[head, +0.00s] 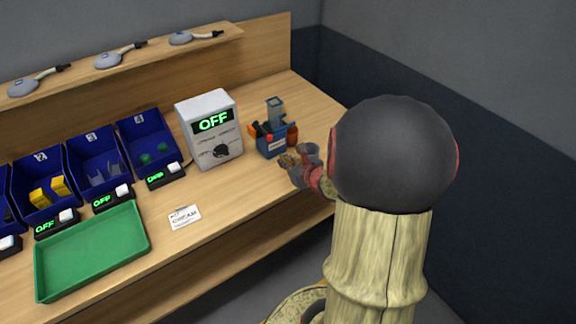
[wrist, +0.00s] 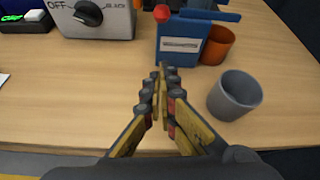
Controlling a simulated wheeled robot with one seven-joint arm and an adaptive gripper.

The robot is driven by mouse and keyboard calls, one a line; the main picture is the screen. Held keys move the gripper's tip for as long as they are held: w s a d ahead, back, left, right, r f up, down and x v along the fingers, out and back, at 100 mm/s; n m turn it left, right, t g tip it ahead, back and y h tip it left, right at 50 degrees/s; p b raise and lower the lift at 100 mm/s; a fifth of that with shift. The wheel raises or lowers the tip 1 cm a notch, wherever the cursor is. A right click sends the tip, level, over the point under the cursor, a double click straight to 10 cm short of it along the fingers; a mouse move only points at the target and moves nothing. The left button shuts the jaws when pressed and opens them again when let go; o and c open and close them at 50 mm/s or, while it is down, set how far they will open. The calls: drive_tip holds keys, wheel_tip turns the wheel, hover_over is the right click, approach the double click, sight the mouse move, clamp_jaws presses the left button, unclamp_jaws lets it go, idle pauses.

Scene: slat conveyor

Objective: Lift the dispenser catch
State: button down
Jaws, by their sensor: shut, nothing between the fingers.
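The dispenser (head: 273,146) is a blue box with a grey upright on top, near the right end of the bench. In the wrist view its blue front (wrist: 182,46) carries a white label. A red ball (wrist: 161,13) and a blue bar (wrist: 208,15) show at its top; I cannot tell which part is the catch. My gripper (wrist: 163,72) is shut and empty, its fingertips in front of the dispenser and apart from it in the picture. In the head view my gripper (head: 288,160) is partly hidden by my arm.
A grey cup (wrist: 236,96) stands right of my fingers, an orange cup (wrist: 217,46) beside the dispenser. A control box (head: 209,130) reading OFF stands to the left. Blue bins (head: 97,165), a green tray (head: 140,235) and a card (head: 185,217) lie farther left.

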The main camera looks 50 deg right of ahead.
sight(263, 131)
drive_tip(key=b+x, duration=0.1)
drive_tip(key=x, duration=0.4)
drive_tip(key=shift+w+f, duration=0.15)
drive_tip(key=shift+f, duration=0.1)
wheel_tip(263, 131, up, 3)
drive_tip(key=shift+a+r, duration=0.1)
drive_tip(key=shift+r, duration=0.05)
drive_tip(key=shift+w+r, duration=0.2)
drive_tip(key=shift+r, duration=0.4)
drive_tip(key=shift+r+p, duration=0.15)
drive_tip(key=shift+p, duration=0.25)
drive_tip(key=shift+s+r+g+p, duration=0.1)
drive_tip(key=shift+r+g+p, duration=0.2)
drive_tip(key=shift+p, duration=0.7)
